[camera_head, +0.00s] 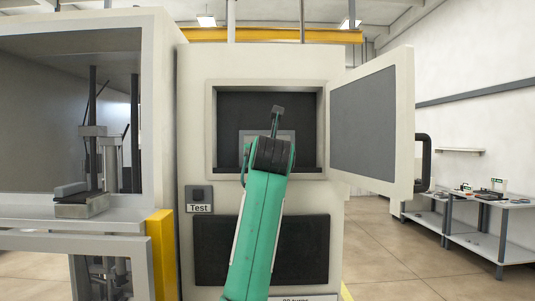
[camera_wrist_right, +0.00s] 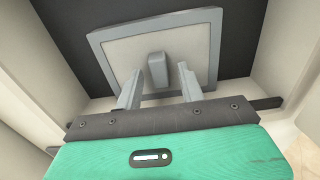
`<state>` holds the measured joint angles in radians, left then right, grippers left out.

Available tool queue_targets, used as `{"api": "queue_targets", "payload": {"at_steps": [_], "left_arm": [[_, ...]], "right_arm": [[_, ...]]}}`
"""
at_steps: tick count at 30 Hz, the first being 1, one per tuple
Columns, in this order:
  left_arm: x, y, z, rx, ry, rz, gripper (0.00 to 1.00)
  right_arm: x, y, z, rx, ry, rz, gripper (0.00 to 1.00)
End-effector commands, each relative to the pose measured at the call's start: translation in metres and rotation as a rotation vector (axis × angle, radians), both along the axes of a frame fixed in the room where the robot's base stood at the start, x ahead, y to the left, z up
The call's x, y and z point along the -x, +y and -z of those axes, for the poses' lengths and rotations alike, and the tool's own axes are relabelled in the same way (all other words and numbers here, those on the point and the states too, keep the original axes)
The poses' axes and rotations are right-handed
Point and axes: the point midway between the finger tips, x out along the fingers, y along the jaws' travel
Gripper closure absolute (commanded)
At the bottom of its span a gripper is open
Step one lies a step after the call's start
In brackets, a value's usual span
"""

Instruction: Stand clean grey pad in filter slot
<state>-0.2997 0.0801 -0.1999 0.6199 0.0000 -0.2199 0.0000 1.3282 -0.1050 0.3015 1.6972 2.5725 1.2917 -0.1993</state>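The grey pad, a light panel in a grey frame (camera_wrist_right: 105,48), stands at the dark back wall of the open cabinet recess, slightly askew in the wrist view. A small grey tab projects from its middle. In the head view the pad (camera_head: 244,136) is mostly hidden behind my right gripper. My right gripper (camera_wrist_right: 160,88) is inside the recess, its two fingers apart on either side below the tab. I see no finger touching the tab. A dark strip (camera_wrist_right: 268,103) runs along the recess bottom; whether the pad sits in it is hidden. My left gripper is not in view.
The cabinet door (camera_head: 365,125) hangs open to the right, its black handle (camera_head: 424,160) outward. The recess side walls (camera_head: 211,130) are close around my gripper. A press machine (camera_head: 100,160) stands at left beside a yellow post (camera_head: 160,255). Work tables (camera_head: 475,212) are far right.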

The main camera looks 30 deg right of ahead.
Motion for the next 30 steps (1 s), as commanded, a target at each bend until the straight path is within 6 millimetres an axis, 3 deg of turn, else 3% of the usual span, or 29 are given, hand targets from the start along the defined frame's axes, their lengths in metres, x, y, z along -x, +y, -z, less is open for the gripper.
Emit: {"api": "queue_targets", "payload": {"at_steps": [3, 5, 19, 24, 30], "left_arm": [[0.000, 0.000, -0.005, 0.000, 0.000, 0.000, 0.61], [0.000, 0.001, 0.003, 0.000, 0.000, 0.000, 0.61], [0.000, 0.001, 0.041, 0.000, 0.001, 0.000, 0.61], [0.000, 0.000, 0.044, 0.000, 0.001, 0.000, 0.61], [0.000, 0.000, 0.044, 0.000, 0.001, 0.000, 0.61]], "right_arm": [[0.000, 0.000, -0.005, 0.000, 0.000, 0.000, 0.61], [0.006, 0.005, -0.001, 0.000, -0.002, -0.001, 0.61], [0.087, 0.053, -0.001, -0.001, -0.003, -0.001, 0.61], [0.100, 0.062, -0.002, 0.000, -0.002, -0.001, 0.61], [0.103, 0.063, -0.003, 0.000, 0.000, 0.000, 0.61]]}}
